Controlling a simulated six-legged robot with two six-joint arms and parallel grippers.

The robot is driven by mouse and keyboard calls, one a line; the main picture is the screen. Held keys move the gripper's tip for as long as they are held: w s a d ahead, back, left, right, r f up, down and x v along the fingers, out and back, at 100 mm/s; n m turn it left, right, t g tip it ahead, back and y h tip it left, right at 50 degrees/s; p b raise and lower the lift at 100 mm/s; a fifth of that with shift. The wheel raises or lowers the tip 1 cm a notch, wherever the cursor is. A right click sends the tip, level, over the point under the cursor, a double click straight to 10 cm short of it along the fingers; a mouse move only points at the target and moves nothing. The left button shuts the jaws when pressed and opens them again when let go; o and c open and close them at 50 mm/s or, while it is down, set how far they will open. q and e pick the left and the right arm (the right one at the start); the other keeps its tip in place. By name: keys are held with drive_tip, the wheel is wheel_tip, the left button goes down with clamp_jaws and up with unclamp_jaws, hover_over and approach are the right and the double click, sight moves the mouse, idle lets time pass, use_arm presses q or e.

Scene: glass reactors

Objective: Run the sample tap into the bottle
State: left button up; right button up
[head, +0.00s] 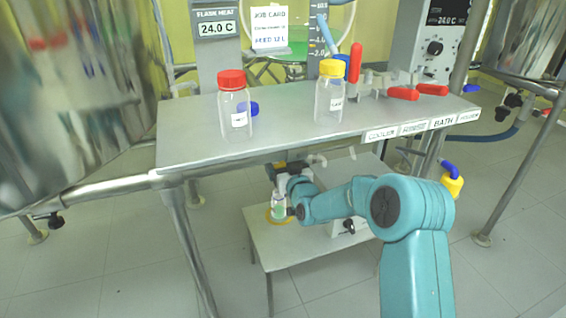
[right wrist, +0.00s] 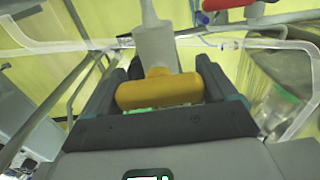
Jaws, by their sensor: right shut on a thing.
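My right gripper (head: 283,174) is low, below the edge of the grey bench, just above a small clear bottle (head: 278,210). In the right wrist view my right gripper (right wrist: 160,95) is shut on a yellow-orange tap handle (right wrist: 160,92), which lies crosswise between the dark fingers. A pale tap body (right wrist: 156,47) rises behind the handle. The bottle stands upright on a yellow ring on a low white table (head: 310,245) and has green in it. My gripper hides its top and most of the tap in the head view. My left gripper is not in view.
On the grey bench (head: 190,145) stand a red-capped bottle (head: 234,108) and a yellow-capped bottle (head: 329,95). Red-handled valves (head: 403,93) sit at its right. Steel legs and large reactor vessels flank the low table. The low table's front is clear.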

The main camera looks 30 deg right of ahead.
drive_tip(key=o, duration=0.8)
drive_tip(key=shift+o, duration=0.2)
drive_tip(key=v, duration=1.6)
drive_tip(key=shift+s+a+r, duration=0.1)
drive_tip(key=shift+s+a, duration=0.05)
